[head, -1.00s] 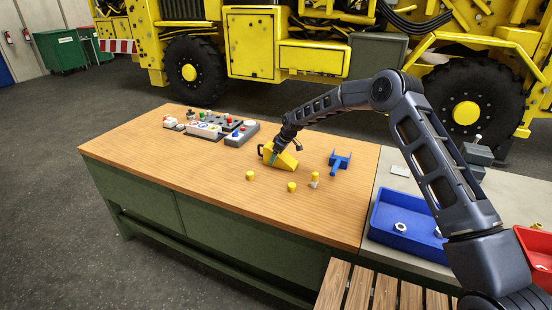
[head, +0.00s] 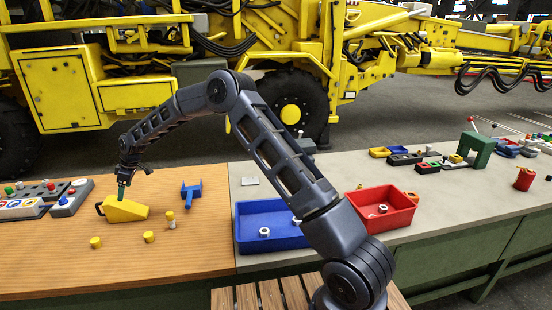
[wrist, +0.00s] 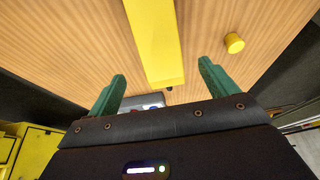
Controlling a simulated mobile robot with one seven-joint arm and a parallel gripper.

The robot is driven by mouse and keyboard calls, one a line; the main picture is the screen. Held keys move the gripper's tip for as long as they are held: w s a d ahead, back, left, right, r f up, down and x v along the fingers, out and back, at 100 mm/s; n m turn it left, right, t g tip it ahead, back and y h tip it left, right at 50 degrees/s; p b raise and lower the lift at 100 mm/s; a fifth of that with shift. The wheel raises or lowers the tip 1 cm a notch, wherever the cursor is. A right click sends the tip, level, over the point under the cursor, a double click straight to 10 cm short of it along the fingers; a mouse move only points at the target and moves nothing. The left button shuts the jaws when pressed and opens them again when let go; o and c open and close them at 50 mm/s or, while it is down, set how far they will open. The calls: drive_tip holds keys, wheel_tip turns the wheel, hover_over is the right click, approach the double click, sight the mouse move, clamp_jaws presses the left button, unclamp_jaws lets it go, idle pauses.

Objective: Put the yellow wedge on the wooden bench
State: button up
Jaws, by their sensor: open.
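My gripper (head: 122,192) is at the wedge's left part, pointing down. In the wrist view, the green fingers of my gripper (wrist: 162,70) are spread wide apart. The wedge (wrist: 153,40) shows between them there, with a gap on each side and no finger touching it. The wedge's far end is cut off by the top of the wrist view.
Small yellow cylinders (head: 149,237) and a blue forked part (head: 191,193) lie near the wedge. A control panel (head: 72,198) is at the left. A blue tray (head: 268,228) and a red tray (head: 381,208) sit on the grey top. A slatted seat (head: 247,297) stands in front.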

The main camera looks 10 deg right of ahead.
drive_tip(key=d+r+m+t+h, duration=0.1)
drive_tip(key=d+r+m, duration=0.1)
drive_tip(key=d+r, duration=0.65)
drive_tip(key=s+d+r+m+t, duration=0.15)
drive_tip(key=d+r, duration=0.45)
drive_tip(key=d, duration=0.6)
drive_tip(key=d+r+m+h, duration=0.1)
drive_tip(key=d+r+m, duration=0.1)
drive_tip(key=d+r, duration=0.75)
drive_tip(key=s+d+r+m, duration=0.2)
drive_tip(key=s+d, duration=0.1)
drive_tip(key=d, duration=0.4)
drive_tip(key=s+d+r+m+t+h, duration=0.1)
drive_tip(key=s+d, duration=0.2)
drive_tip(key=d, duration=0.3)
drive_tip(key=s+d+r+m, duration=0.2)
drive_tip(key=s+d, duration=0.1)
drive_tip(key=d, duration=0.4)
drive_tip(key=s+d+f+m, duration=0.2)
drive_tip(key=s+d+m, duration=0.1)
drive_tip(key=s+d, duration=0.7)
drive_tip(key=s+d+f+m+t+h, duration=0.1)
drive_tip(key=s+d+m, duration=0.3)
drive_tip(key=s+d, duration=0.6)
drive_tip(key=s, duration=0.5)
drive_tip(key=shift+f, duration=0.4)
